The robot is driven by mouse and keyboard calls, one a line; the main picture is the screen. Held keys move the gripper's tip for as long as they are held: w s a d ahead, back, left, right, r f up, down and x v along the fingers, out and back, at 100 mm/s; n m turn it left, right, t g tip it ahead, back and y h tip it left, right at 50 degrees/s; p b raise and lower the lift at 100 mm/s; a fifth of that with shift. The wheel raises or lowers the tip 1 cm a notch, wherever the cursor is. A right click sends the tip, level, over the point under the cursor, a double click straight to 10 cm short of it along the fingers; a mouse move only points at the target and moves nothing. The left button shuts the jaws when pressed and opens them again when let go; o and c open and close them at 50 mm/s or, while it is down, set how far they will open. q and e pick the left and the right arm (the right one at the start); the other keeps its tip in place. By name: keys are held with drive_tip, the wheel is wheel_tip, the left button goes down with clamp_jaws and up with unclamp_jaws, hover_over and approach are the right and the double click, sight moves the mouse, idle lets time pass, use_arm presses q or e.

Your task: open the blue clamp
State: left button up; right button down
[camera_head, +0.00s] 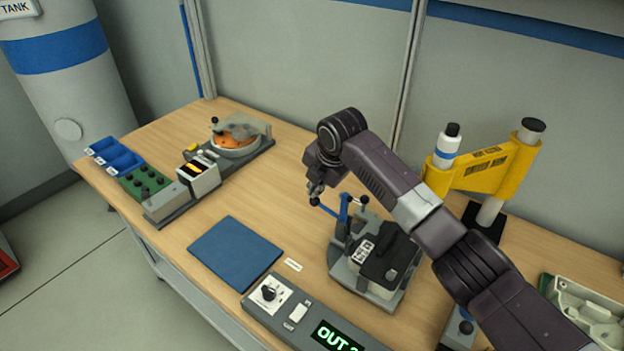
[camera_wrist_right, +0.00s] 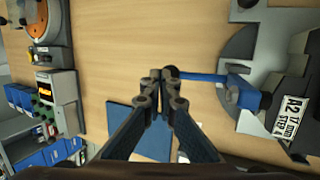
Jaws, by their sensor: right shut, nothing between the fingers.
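The blue clamp (camera_head: 344,209) stands on the grey fixture (camera_head: 337,262) on the table. Its blue lever sticks out toward the left and ends in a dark ball knob (camera_head: 314,201). The clamp also shows in the right wrist view (camera_wrist_right: 245,92), with its lever running across to the knob (camera_wrist_right: 172,72). My right gripper (camera_head: 316,188) is shut and empty, with its fingertips (camera_wrist_right: 161,76) right beside the knob. I cannot tell whether they touch it. My left gripper is in neither view.
A black block (camera_head: 388,262) with a white label sits on the fixture. A blue mat (camera_head: 235,254) and a control box with a green display (camera_head: 336,338) lie nearer the front. A yellow stand (camera_head: 490,168) is at the right. Bare table lies behind the mat.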

drive_tip(key=shift+w+a+f, duration=0.15)
drive_tip(key=shift+f, duration=0.25)
drive_tip(key=shift+a+f, duration=0.3)
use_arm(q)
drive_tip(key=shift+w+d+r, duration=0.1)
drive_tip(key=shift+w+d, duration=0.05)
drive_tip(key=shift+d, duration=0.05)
use_arm(e)
drive_tip(key=shift+f, duration=0.1)
